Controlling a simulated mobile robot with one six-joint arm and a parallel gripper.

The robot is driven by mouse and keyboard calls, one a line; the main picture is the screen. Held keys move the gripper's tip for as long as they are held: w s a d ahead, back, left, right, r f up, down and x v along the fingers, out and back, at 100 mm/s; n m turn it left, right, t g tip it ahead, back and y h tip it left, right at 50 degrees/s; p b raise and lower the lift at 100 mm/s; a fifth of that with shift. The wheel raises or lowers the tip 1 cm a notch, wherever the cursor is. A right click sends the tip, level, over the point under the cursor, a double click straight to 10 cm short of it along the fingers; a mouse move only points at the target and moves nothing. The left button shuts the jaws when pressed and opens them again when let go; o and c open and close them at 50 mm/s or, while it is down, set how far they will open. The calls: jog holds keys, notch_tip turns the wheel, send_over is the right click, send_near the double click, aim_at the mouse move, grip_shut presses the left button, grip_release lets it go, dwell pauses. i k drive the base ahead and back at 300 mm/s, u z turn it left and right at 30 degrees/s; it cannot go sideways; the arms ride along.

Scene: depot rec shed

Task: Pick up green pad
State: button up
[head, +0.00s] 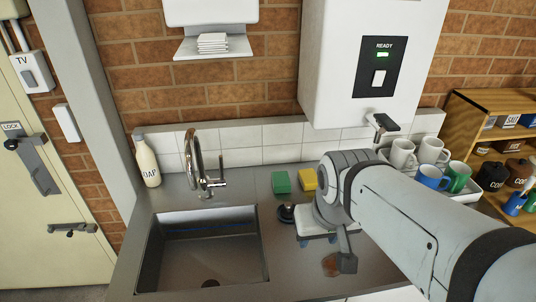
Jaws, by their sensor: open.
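The green pad (281,183) lies on the steel counter, right of the tap and near the tiled splashback. A yellow pad (307,179) lies just to its right, with a small gap between them. My gripper (328,262) is at the end of my arm, over the counter in front of and right of the green pad. It is open and apart from the pad. Its fingertips are partly hidden by my wrist, and I cannot see clearly what is between them.
A sink (205,250) with a tall tap (203,165) is on the left. A dark plug (287,213) lies between the green pad and my gripper. A soap bottle (147,160) stands behind the sink. Mugs (430,178) stand in a tray to the right, below a white wall heater (340,60).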

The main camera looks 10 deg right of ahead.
aim_at(280, 182)
jog(key=z, duration=0.1)
jog(key=k, duration=0.55)
jog(key=u, duration=1.9)
jog(key=k, duration=0.9)
jog(key=z, duration=1.35)
jog(key=i, duration=1)
jog(key=z, duration=0.05)
